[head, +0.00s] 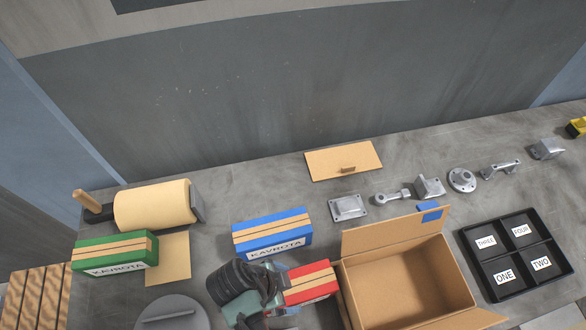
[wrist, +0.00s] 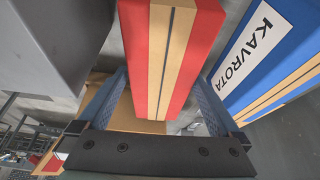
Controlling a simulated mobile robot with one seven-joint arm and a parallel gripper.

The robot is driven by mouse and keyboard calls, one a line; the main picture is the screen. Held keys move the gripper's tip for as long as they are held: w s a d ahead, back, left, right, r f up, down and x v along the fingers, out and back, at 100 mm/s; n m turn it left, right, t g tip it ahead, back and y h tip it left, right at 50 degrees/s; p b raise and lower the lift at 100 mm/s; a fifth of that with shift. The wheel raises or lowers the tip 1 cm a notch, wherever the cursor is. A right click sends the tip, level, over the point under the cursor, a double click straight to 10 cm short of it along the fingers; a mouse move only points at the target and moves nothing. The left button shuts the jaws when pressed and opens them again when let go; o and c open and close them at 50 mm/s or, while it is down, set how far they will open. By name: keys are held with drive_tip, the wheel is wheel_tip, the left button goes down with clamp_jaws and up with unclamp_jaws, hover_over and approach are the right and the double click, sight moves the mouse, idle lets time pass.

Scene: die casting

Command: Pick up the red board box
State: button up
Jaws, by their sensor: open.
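The red board box (head: 308,283) has tan strips along its top and sits on the grey table, left of the open cardboard box. My gripper (head: 276,292) is at its left end in the head view and partly covers it. In the wrist view the red board box (wrist: 140,60) lies between the two fingers of my gripper (wrist: 160,88), which are open on either side of it. I cannot tell whether either finger touches it.
A blue KAVROTA box (head: 272,235) stands close behind the red one and shows in the wrist view (wrist: 270,60). The open cardboard box (head: 378,290) is close on the right. A green box (head: 115,252) is at left; a black tray (head: 470,240) and metal parts are at right.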

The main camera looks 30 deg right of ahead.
drive_tip(key=shift+p+x, duration=0.5)
drive_tip(key=shift+x, duration=2.6)
drive_tip(key=shift+w+d+r, duration=0.1)
drive_tip(key=shift+d, duration=0.1)
drive_tip(key=shift+c, duration=0.2)
clamp_jaws()
